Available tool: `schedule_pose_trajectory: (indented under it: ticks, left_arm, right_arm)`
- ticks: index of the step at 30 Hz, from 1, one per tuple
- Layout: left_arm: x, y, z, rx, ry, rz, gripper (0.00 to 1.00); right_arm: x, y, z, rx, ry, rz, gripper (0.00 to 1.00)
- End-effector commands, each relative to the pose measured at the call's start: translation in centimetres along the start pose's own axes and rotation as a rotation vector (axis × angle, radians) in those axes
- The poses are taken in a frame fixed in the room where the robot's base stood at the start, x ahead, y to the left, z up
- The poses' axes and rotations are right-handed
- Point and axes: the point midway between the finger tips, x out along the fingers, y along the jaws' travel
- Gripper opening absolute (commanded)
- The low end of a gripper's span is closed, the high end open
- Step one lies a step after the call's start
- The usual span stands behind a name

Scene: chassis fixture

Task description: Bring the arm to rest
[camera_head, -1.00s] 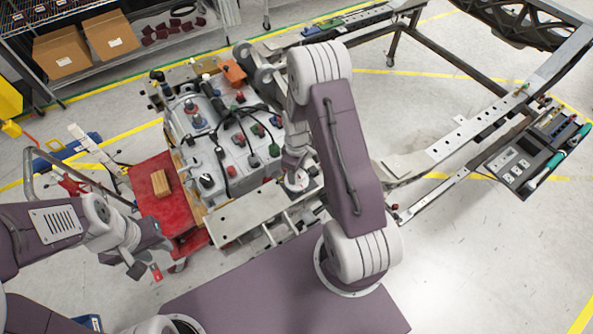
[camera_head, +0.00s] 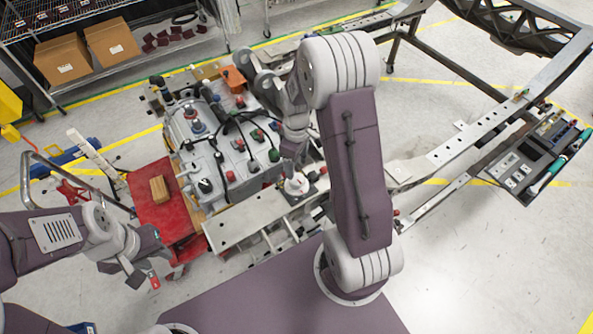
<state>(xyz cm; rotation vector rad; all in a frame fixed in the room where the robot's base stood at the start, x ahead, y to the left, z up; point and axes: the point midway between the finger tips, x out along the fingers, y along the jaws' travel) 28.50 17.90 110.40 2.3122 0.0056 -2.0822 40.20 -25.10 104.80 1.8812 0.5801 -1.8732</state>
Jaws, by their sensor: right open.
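My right arm (camera_head: 352,160) stands in the middle of the view, its elbow raised high and its forearm folding down behind it. My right gripper (camera_head: 297,185) is low beside the grey chassis rail, mostly hidden under its own wrist; nothing is seen held in it. My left gripper (camera_head: 143,278) hangs at the lower left, in front of the red platform, with a small red piece at its tip. Its jaw gap is too small to tell.
A grey unit with cables and dark knobs (camera_head: 222,150) sits just left of my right wrist. A red platform (camera_head: 160,205) holds a brown block (camera_head: 159,189). The metal frame (camera_head: 480,130) extends right, with a tool tray (camera_head: 535,160). Open floor (camera_head: 500,260) lies at lower right.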

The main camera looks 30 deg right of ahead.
Motion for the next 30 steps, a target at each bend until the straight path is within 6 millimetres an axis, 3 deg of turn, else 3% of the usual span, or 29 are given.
schedule_pose_trajectory:
  ticks: [17,20,22,24,27,30]
  left_arm:
    - [0.1,0.0,0.0,0.0,0.0,0.0,0.36]
    - [1.3,0.0,0.1,0.0,0.0,0.0,0.36]
    - [2.8,-0.1,0.3,0.0,0.0,0.0,0.36]
    - [4.3,-0.1,0.5,0.0,0.0,0.0,0.36]
    - [5.8,-0.1,0.6,0.0,0.0,0.0,0.36]
    - [5.8,-0.1,0.6,0.0,0.0,0.0,0.36]
  right_arm:
    - [-0.7,0.0,0.0,0.0,-0.001,-0.001,0.72]
    - [-0.8,-0.3,-1.2,-0.029,0.026,0.025,0.72]
    - [-1.6,-1.6,-1.9,-0.07,0.058,0.053,0.72]
    - [-2.0,-4.6,-1.3,-0.083,0.084,0.067,0.72]
    - [-1.6,-9.0,1.3,0.068,0.115,0.061,0.72]
    - [-0.9,-11.9,4.3,0.31,0.111,0.035,0.72]
